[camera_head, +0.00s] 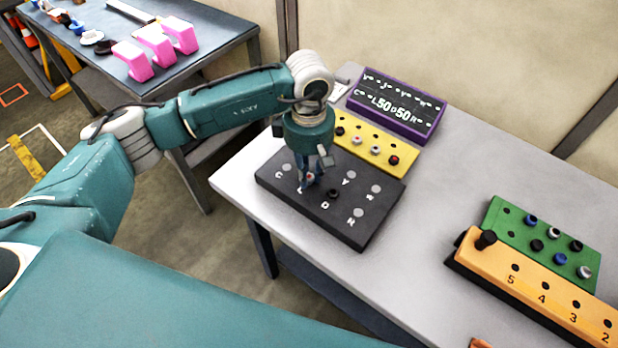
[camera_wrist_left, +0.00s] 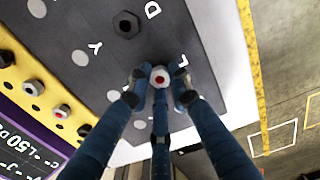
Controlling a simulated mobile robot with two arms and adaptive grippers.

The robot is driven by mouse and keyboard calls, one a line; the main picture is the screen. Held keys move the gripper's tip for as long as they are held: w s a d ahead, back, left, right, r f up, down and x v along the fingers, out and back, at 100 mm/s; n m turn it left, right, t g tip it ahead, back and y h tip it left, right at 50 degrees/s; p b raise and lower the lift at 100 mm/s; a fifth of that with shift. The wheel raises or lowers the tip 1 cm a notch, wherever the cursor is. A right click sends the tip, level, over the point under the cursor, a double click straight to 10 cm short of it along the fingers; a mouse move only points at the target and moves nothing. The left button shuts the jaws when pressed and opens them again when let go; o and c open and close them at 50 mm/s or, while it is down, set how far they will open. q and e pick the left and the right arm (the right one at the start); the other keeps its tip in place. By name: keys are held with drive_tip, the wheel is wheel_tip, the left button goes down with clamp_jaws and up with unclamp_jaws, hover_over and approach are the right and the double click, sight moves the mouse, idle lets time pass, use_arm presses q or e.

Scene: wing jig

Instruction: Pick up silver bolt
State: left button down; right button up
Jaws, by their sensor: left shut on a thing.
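A silver bolt with a red centre (camera_wrist_left: 160,77) is between the fingers of my left gripper (camera_wrist_left: 158,92), which is shut on it. In the head view my left gripper (camera_head: 309,180) points down over the black board (camera_head: 285,203), near the letter L, and the bolt (camera_head: 310,177) is small and partly covered by the fingers. I cannot tell whether the bolt is clear of the board. A black bolt (camera_wrist_left: 126,25) stands beside it at the D in the wrist view. My right gripper is not in view.
A yellow board (camera_head: 346,143) with silver and dark bolts and a purple sign (camera_head: 398,101) lie behind the black board. A green board (camera_head: 510,235) with several bolts and an orange numbered board (camera_head: 490,262) lie at right. White table is clear between. Pink parts (camera_head: 155,44) lie on another table.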

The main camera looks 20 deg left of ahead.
sight(309, 176)
use_arm(q)
drive_tip(key=shift+r, duration=0.1)
drive_tip(key=shift+w+r, duration=0.1)
drive_tip(key=shift+r, duration=0.4)
wheel_tip(309, 176, up, 19)
drive_tip(key=b, duration=0.4)
drive_tip(key=shift+f, duration=0.1)
